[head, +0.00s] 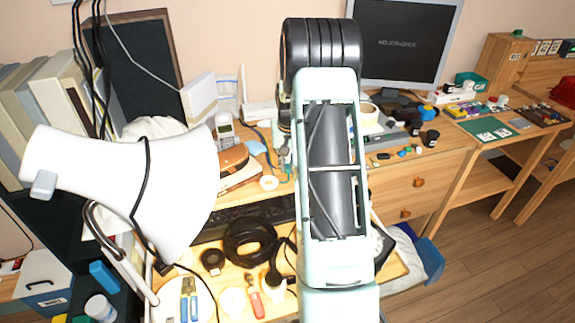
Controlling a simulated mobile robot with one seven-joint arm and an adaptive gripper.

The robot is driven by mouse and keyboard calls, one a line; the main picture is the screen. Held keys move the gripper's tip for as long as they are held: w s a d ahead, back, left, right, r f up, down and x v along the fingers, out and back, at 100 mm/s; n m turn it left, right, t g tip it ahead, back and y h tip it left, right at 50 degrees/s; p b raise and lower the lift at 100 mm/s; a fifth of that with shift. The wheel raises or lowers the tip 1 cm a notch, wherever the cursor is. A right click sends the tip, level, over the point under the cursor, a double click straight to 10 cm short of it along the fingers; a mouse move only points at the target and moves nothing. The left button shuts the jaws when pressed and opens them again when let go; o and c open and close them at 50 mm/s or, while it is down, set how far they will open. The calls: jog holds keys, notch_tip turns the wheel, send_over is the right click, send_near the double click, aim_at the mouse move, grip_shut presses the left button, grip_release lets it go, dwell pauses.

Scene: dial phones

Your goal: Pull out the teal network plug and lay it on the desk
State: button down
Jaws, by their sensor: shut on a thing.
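My arm stretches up the middle of the head view and covers much of the desk. My gripper (284,150) shows only in part, at the left edge of the arm, above the back of the desk near the router. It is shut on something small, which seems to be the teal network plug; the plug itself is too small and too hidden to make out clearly. A white router (258,112) stands at the back of the desk, just left of the arm. I cannot tell whether the plug is in or out of a socket. The desk (455,150) is light wood.
A white lamp (110,185) fills the left. A black cable coil (249,240), a keyboard (238,219) and hand tools (187,300) lie on the front desk. A desk phone (236,166) stands left of the gripper. A monitor (402,45) is behind, right of the arm.

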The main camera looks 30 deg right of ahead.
aim_at(287, 165)
jog(key=shift+r+p, duration=1.15)
jog(key=shift+r, duration=0.8)
jog(key=shift+r, duration=0.1)
